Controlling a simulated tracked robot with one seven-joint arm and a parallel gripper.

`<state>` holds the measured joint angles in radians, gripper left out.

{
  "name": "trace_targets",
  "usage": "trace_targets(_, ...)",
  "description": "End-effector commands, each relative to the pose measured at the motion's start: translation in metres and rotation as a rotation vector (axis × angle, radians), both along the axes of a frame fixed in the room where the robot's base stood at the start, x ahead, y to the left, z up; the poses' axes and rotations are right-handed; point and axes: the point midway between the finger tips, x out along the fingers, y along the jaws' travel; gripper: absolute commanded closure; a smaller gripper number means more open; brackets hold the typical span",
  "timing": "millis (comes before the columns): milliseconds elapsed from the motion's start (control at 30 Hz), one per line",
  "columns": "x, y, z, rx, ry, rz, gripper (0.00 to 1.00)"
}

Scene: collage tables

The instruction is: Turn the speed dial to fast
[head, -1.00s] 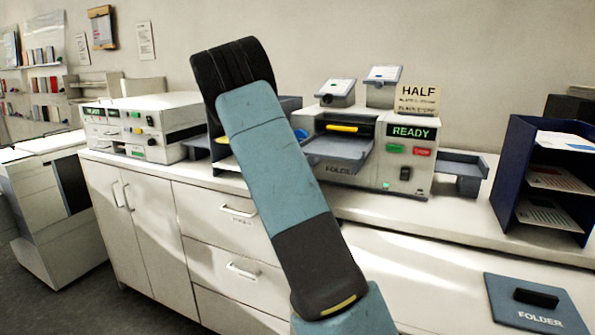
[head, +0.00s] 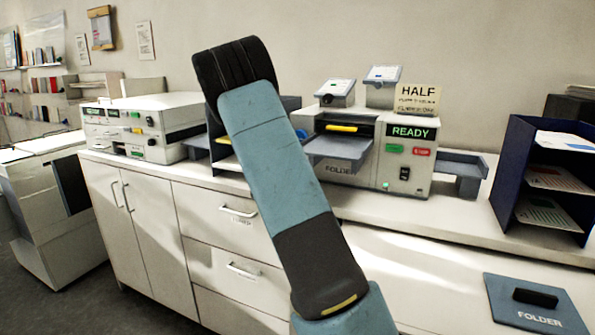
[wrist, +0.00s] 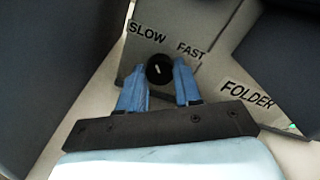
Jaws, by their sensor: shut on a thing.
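The black round speed dial (wrist: 154,74) is on a grey panel, below the words SLOW (wrist: 147,32) and FAST (wrist: 190,51). A short pale mark shows on its face; I cannot tell for sure which label it points to. My gripper (wrist: 160,66) has its blue fingers on either side of the dial, shut on it. The folder machine (head: 348,168) with a lit READY display stands on the counter in the head view. My arm hides the gripper and the dial there.
A FOLDER label (wrist: 248,95) lies to the right of the dial in the wrist view. In the head view, a dark blue paper rack (head: 545,180) stands at right, a FOLDER plate (head: 537,303) in front, and another machine (head: 140,125) at left.

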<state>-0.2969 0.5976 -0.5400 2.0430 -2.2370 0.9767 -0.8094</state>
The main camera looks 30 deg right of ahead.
Motion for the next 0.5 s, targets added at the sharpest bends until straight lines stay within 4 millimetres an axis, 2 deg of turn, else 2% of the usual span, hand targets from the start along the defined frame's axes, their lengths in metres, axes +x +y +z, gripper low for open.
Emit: trace_targets(500, 0.0004, 0.0043, -0.0024, 0.252, -0.313, 0.006, 0.97)
